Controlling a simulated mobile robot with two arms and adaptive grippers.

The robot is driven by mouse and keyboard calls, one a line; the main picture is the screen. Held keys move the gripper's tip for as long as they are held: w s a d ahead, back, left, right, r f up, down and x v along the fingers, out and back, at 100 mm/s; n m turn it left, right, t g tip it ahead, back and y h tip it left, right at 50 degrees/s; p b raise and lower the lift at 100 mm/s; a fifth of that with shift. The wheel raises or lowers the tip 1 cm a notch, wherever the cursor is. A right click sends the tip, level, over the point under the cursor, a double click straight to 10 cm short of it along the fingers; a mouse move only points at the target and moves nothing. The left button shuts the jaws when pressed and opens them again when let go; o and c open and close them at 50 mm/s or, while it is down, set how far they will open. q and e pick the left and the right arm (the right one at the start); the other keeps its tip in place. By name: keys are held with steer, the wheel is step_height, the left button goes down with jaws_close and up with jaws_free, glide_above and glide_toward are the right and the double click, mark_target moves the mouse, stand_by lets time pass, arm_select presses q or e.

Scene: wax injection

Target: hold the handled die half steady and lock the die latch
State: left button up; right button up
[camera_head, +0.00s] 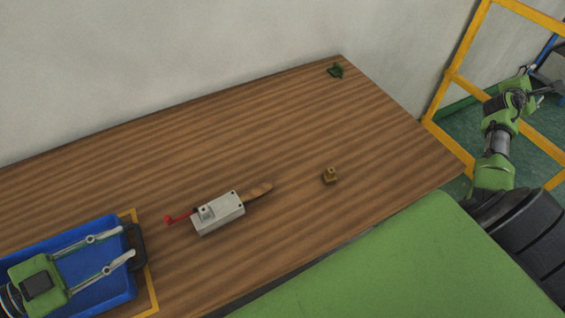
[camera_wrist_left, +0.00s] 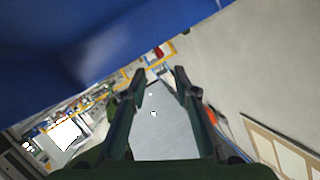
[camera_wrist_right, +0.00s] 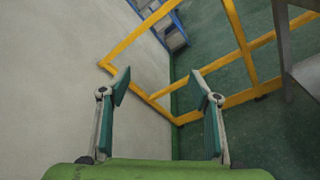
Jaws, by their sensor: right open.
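The grey die (camera_head: 219,213) lies on the wooden table. A wooden handle (camera_head: 259,192) sticks out to its right and a red latch lever (camera_head: 178,217) to its left. My left gripper (camera_head: 127,243) is open and empty, above the blue tray at the lower left, apart from the die. In the left wrist view its fingers (camera_wrist_left: 160,72) stand apart with nothing between them. My right gripper (camera_head: 548,87) is at the far right, off the table; in the right wrist view its fingers (camera_wrist_right: 159,84) are wide open and empty. I cannot tell whether the latch is locked.
A blue tray (camera_head: 122,294) sits at the lower left, within a yellow outline (camera_head: 150,285). A small brass-coloured block (camera_head: 330,175) lies right of the die. A small dark green object (camera_head: 336,71) lies at the far corner. A yellow frame (camera_head: 449,86) stands beyond the table's right edge. Table around the die is clear.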

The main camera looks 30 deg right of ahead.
steer(key=w+a+r+n+t+h, duration=0.15)
steer(key=w+r+n+t, duration=0.35)
steer(key=r, duration=0.6)
steer(key=w+a+r+n+t+h, duration=0.1)
steer(key=w+a+r+n+t, duration=0.2)
steer(key=w+r+n, duration=0.55)
steer(key=w+a+f+n+t+y, duration=0.2)
steer(key=w+a+n+t+y, duration=0.45)
steer(key=w+a+y, duration=0.5)
steer(key=w+a+f+n+t+y, duration=0.2)
steer(key=w+a+n+t+y, duration=0.5)
steer(key=a, duration=0.7)
steer(key=w+a+f+n+g+y, duration=0.2)
steer(key=a+f+n+g+y, duration=0.1)
steer(key=a, duration=0.4)
steer(key=w+a+f+n+g+y, duration=0.2)
steer(key=a+f+n+y, duration=0.15)
steer(key=a, duration=0.35)
steer(key=n+g+y, duration=0.8)
steer(key=n+g, duration=0.2)
steer(key=g, duration=0.9)
glide_toward(243, 195)
steer(key=shift+v, duration=0.95)
steer(key=shift+s+a+n, duration=0.2)
steer(key=shift+a+n, duration=0.05)
steer(key=shift+a, duration=0.1)
steer(key=x, duration=1.3)
steer(key=shift+w+f, duration=0.15)
